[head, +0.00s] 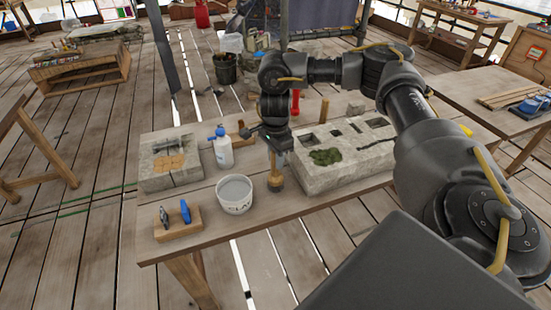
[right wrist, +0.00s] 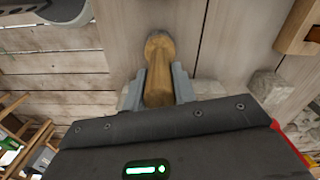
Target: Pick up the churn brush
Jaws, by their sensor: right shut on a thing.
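The churn brush (head: 275,180) is upright beside the white bucket in the head view, with its round head down and its wooden handle up. My right gripper (head: 274,150) is above it, pointing down and shut on the handle. In the right wrist view the wooden handle (right wrist: 158,55) sits between the two grey fingers. I cannot tell whether the brush head touches the table or hangs just above it. My left gripper is in neither view.
On the wooden table (head: 210,232) stand the white bucket (head: 235,205), a spray bottle (head: 223,153) with a blue top, and a wooden holder (head: 178,226) with blue and dark tools. A pale stone block (head: 350,160) is close on the right, another (head: 165,180) at left. The front edge is clear.

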